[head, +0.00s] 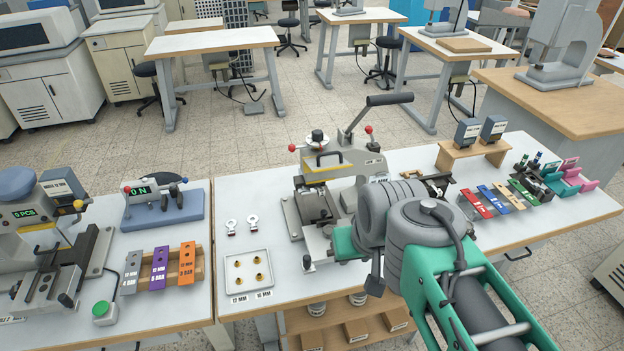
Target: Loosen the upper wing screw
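The grey foil stamping press (340,165) stands on the middle white table, with a long black-handled lever raised at its top. A round dark-topped knob (317,136) and red-tipped handles sit on its head. I cannot pick out the upper wing screw for sure; it is too small or hidden. My green and grey arm reaches in from the lower right, and its thick grey wrist covers the press's right front side. My gripper is hidden behind these links, so its fingers and anything between them do not show.
A white tray (226,291) with brass pieces lies left of the press. Coloured blocks (492,198) and a wooden stand (472,152) with two small boxes are on the right. Another machine (52,240) and a wooden rack (197,273) of blocks stand on the left table.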

